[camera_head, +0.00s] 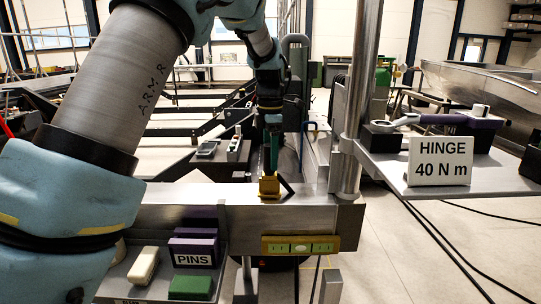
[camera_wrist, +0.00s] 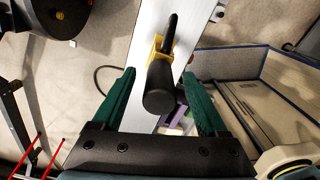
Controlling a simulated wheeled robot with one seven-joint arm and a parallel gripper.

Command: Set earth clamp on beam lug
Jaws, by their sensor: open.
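The yellow earth clamp (camera_head: 269,187) sits on top of the grey metal beam (camera_head: 230,192), near its right end. In the wrist view the clamp's yellow body (camera_wrist: 159,52) shows on the pale beam (camera_wrist: 132,65), with a thick black cylinder on the near side and a dark bar beyond. My gripper (camera_head: 272,150) points down just above the clamp. In the wrist view its two green fingers stand apart, one on each side of the black cylinder, with gaps to it; my gripper (camera_wrist: 158,76) is open and empty. I cannot make out the lug or whether the clamp grips it.
A purple block (camera_head: 195,243) with a PINS label, a cream block (camera_head: 143,265) and a green block (camera_head: 190,287) lie below the beam. A vertical post (camera_head: 356,110) stands close right of the clamp. A shelf with a HINGE 40 N m sign (camera_head: 440,161) is farther right.

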